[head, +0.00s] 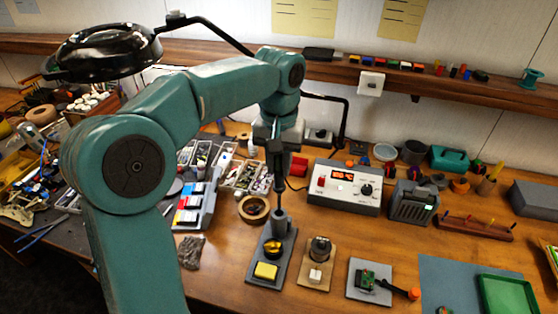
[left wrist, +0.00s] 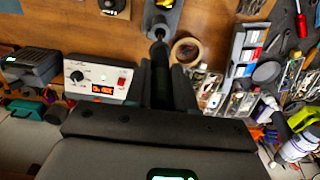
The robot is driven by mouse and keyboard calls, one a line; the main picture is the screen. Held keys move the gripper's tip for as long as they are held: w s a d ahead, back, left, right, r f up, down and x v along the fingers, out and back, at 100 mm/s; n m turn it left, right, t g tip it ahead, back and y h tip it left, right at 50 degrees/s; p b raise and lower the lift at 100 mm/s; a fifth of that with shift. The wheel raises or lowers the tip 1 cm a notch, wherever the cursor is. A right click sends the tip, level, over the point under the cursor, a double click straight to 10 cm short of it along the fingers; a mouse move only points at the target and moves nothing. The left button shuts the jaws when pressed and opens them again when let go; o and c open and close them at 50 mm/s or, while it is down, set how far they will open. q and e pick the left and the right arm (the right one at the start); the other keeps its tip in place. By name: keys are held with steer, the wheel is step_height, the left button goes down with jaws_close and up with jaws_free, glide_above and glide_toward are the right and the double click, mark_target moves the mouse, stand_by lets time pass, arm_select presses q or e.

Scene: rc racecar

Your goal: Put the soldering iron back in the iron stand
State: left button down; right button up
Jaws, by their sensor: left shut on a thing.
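My left gripper (head: 275,158) is shut on the dark soldering iron (head: 280,188) and holds it upright, pointing down, above the bench. The lower end of the iron is at the mouth of the grey holder of the iron stand (head: 280,224). I cannot tell how far it is inside. The stand's base carries a yellow sponge (head: 266,270) and a brass coil. In the left wrist view the iron (left wrist: 160,75) runs between the fingers towards the stand (left wrist: 162,20). My right gripper is not in view.
The soldering station (head: 344,188) stands right of the iron. A tape roll (head: 253,209) lies just left of the holder. A wooden board with a small device (head: 316,273) sits close to the stand's right. Parts trays fill the left.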

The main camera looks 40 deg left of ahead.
mark_target(278, 187)
arm_select(q)
steer(key=shift+f, duration=0.15)
stand_by(0.4)
steer(key=shift+f+b, duration=3.35)
steer(key=shift+f, duration=0.95)
steer(key=shift+c, duration=2.4)
jaws_free()
step_height(278, 187, up, 9)
steer(key=p, duration=0.8)
